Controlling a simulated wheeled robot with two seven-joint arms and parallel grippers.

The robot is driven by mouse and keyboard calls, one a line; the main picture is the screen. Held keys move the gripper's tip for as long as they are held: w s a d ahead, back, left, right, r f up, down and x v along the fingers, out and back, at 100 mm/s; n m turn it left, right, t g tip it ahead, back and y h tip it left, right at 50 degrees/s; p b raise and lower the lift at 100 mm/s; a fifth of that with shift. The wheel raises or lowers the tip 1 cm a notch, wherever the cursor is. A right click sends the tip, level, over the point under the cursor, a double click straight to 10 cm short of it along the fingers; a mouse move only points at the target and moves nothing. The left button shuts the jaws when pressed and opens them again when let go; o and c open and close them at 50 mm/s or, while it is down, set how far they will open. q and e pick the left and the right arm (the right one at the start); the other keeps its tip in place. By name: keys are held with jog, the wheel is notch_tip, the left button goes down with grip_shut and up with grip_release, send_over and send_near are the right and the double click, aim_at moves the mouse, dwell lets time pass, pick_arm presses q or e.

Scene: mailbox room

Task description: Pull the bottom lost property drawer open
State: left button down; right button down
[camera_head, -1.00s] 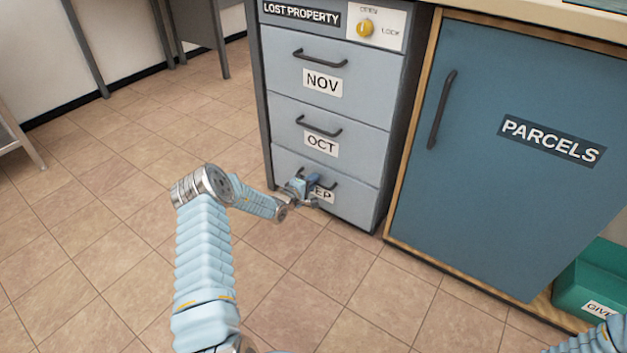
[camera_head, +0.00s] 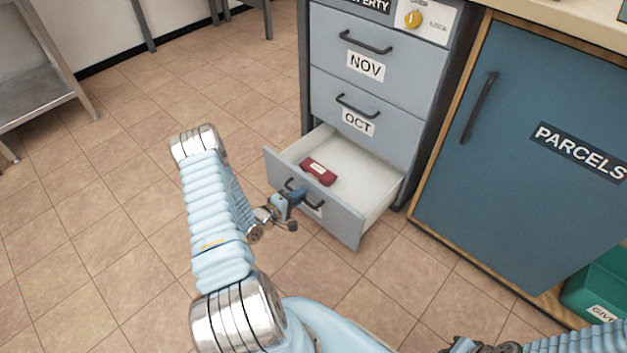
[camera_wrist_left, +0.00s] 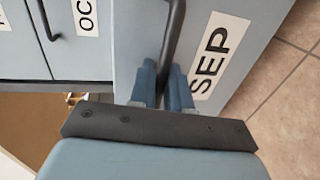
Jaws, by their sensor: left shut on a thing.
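The bottom lost property drawer (camera_head: 345,225), labelled SEP in the left wrist view (camera_wrist_left: 212,60), stands out from the cabinet. Its white inside shows, with a small dark red case (camera_head: 318,172) lying in it. My left gripper (camera_head: 297,197) is at the drawer front, shut on its dark bar handle (camera_wrist_left: 174,40). In the left wrist view the blue fingers (camera_wrist_left: 166,85) sit on both sides of the handle. In the head view my gripper partly covers the handle and label. Part of my right gripper (camera_head: 478,346) shows at the bottom edge; its fingers are not clear.
Above are the shut OCT drawer (camera_head: 385,125) and NOV drawer (camera_head: 375,65), with a yellow lock knob (camera_head: 413,19) above them. A blue PARCELS door (camera_head: 520,200) and a green bin (camera_head: 597,285) stand to the right. Bare tiled floor (camera_head: 110,220) lies to the left.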

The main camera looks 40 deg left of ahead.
pick_arm(q)
jog(key=shift+f+v, duration=0.25)
jog(key=shift+v, duration=1)
jog(key=shift+f+v, duration=0.25)
jog(key=shift+v, duration=1)
jog(key=shift+s, duration=0.1)
jog(key=c, duration=1.3)
grip_release()
jog(key=shift+c, duration=0.2)
jog(key=v, duration=1.3)
jog(key=shift+s+a+p, duration=0.2)
jog(key=shift+s+p, duration=0.2)
